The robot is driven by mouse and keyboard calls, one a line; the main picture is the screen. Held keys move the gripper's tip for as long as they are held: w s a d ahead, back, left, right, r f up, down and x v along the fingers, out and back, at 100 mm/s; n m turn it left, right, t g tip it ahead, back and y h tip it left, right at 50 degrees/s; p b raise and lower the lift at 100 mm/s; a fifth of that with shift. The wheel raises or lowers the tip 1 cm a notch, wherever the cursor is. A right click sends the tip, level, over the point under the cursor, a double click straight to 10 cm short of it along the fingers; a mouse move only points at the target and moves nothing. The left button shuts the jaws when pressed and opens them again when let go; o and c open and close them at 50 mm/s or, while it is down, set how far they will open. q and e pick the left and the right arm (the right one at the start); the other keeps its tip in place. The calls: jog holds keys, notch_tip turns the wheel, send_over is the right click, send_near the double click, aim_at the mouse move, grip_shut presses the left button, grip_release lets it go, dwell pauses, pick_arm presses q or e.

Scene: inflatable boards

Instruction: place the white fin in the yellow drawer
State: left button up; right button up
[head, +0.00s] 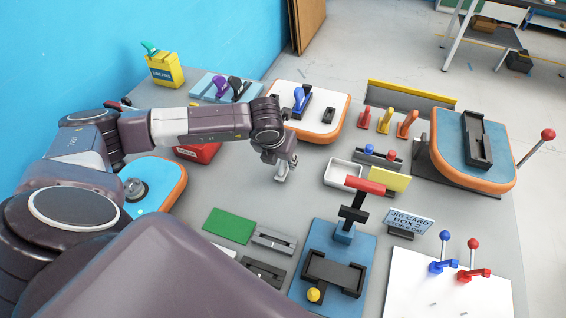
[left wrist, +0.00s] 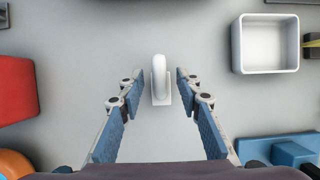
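The white fin (head: 281,172) stands upright on the grey table near the middle of the head view. In the left wrist view the fin (left wrist: 160,80) shows whole, on its flat white base. My left gripper (head: 291,161) is open, pointing down right at the fin. In the left wrist view its two blue-padded fingers (left wrist: 157,85) lie left and right of the fin, with a gap on each side. A yellow box (head: 165,71) with a blue label stands at the table's far left, a teal piece sticking out of its top. My right gripper is not in view.
A red bin (head: 197,152) stands left of my left gripper, partly behind the arm. A white tray (head: 342,175) is to the right. Orange-edged boards (head: 306,108) and colored fins (head: 385,121) stand behind. Blue jigs (head: 341,262) fill the front.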

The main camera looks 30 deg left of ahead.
pick_arm(q)
jog(key=shift+f, duration=0.2)
grip_shut()
dwell(0.3)
